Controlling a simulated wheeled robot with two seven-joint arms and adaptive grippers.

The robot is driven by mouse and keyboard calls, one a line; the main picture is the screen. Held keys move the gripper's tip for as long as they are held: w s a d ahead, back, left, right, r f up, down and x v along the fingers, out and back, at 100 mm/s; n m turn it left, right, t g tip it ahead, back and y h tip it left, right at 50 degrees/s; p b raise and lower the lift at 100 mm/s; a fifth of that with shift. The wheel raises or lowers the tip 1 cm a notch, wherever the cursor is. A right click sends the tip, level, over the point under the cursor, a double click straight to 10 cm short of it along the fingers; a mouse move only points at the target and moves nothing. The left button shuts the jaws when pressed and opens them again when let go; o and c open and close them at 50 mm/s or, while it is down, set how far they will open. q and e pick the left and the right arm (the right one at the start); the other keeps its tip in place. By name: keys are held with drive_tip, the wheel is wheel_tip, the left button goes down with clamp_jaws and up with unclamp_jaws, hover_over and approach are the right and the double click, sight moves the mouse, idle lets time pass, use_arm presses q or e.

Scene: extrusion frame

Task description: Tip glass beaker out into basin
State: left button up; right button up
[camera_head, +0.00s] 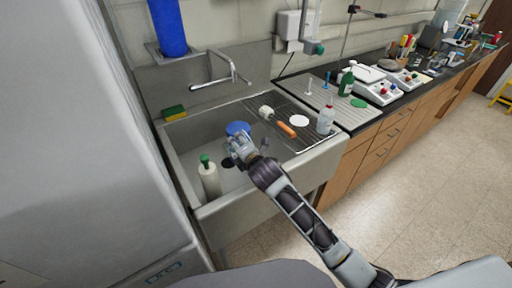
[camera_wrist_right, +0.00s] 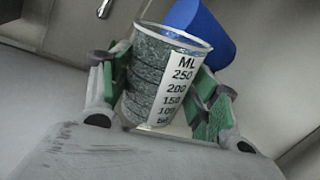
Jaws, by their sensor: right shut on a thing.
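My right gripper (camera_head: 240,148) is over the sink basin (camera_head: 178,152). In the right wrist view its green-padded fingers (camera_wrist_right: 160,95) are shut around the sides of the glass beaker (camera_wrist_right: 150,75). The beaker is clear, with a white volume scale, and stands close to upright. My left gripper is not in view.
A white bottle with a green cap (camera_head: 209,180) stands in the basin, left of the gripper. A faucet (camera_head: 222,78) and a sponge (camera_head: 174,112) are behind.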

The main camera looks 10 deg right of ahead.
sight(224, 147)
drive_tip(key=shift+a+f+n+h+p, duration=0.2)
drive_tip(key=shift+f+n+h+p, duration=0.2)
drive_tip(key=shift+n+p, duration=0.2)
drive_tip(key=shift+s+a+f+n+t+h+p, duration=0.15)
drive_tip(key=shift+f+n+t+h+p, duration=0.2)
drive_tip(key=shift+f+n+t+h, duration=0.55)
drive_tip(key=shift+f+n, duration=0.1)
drive_tip(key=shift+n, duration=0.3)
drive_tip(key=shift+a+r+n+p, duration=0.25)
drive_tip(key=shift+r+n+p, duration=0.05)
drive_tip(key=shift+n+p, duration=0.35)
drive_tip(key=shift+s+a+r+n+t+h+p, duration=0.25)
drive_tip(key=shift+a+r+n+t+p, duration=0.15)
drive_tip(key=shift+a+n, duration=0.25)
drive_tip(key=shift+s+a+r+n+t+h+p, duration=0.2)
drive_tip(key=shift+a+n+t+p, duration=0.1)
drive_tip(key=shift+a+n+p, duration=0.3)
drive_tip(key=shift+s+a+r+n+t+p, duration=0.25)
drive_tip(key=shift+a+n, duration=0.2)
drive_tip(key=shift+n, duration=0.45)
drive_tip(key=shift+a+r+n+t+p, duration=0.25)
drive_tip(key=shift+r+n+p, duration=0.25)
drive_tip(key=shift+r+p, duration=0.5)
drive_tip(key=shift+s+a+r+n+p, duration=0.1)
drive_tip(key=shift+r+n+p, duration=0.1)
drive_tip(key=shift+r, duration=0.15)
drive_tip(key=shift+s+a+r+n+p, duration=0.1)
drive_tip(key=shift+r+n, duration=0.1)
drive_tip(key=shift+r, duration=0.15)
